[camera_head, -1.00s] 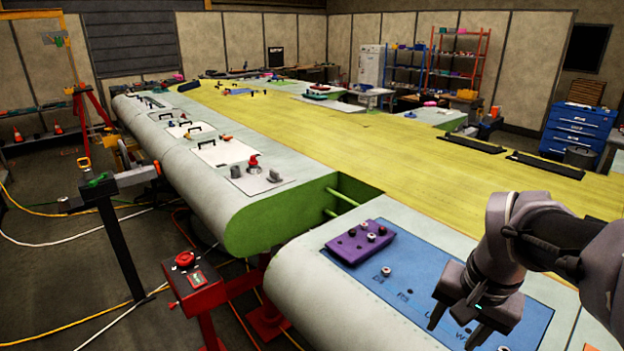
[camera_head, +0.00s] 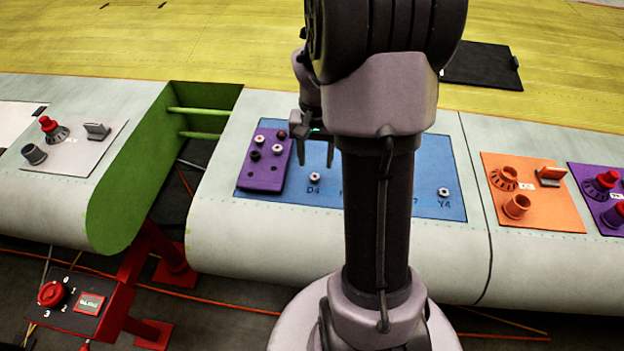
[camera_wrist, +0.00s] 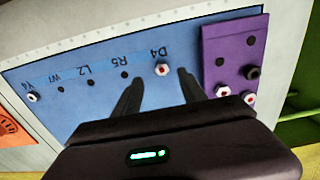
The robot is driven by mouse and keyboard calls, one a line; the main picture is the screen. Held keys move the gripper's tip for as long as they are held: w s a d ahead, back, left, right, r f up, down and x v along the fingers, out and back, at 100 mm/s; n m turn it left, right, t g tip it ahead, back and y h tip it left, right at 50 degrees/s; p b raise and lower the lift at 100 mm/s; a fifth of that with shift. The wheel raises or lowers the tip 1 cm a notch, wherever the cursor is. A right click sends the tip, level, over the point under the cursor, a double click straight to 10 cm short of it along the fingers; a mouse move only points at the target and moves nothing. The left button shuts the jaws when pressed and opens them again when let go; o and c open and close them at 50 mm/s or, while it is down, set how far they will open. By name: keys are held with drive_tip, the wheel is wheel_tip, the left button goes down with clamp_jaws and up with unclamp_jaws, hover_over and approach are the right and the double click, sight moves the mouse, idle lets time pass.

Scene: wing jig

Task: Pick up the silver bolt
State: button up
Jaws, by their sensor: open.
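A silver bolt (camera_head: 314,178) with a reddish centre stands at the D4 mark on the blue panel (camera_head: 428,165). It also shows in the wrist view (camera_wrist: 162,70), between the fingertips in the picture. My gripper (camera_head: 316,160) is open and empty, fingers pointing down above this bolt; the exact gap is unclear. Its two fingers show in the wrist view (camera_wrist: 160,84). Another silver bolt (camera_head: 444,193) stands at Y4. A purple block (camera_head: 262,183) on the panel's left carries two silver bolts (camera_head: 277,149) and a black one (camera_head: 255,155).
The panel's middle is hidden behind my arm in the head view; the wrist view shows empty holes (camera_wrist: 91,83) there. An orange plate (camera_head: 545,210) with fittings lies to the right. A green-walled gap (camera_head: 140,165) opens at left. A red control stand (camera_head: 90,300) is front left.

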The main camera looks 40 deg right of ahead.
sight(315, 176)
drive_tip(key=f, duration=0.4)
drive_tip(key=f+b, duration=0.1)
drive_tip(key=f, duration=0.2)
drive_tip(key=shift+w+d+f, duration=0.1)
drive_tip(key=shift+w+d, duration=0.1)
drive_tip(key=shift+w, duration=0.2)
drive_tip(key=shift+s, duration=0.1)
clamp_jaws()
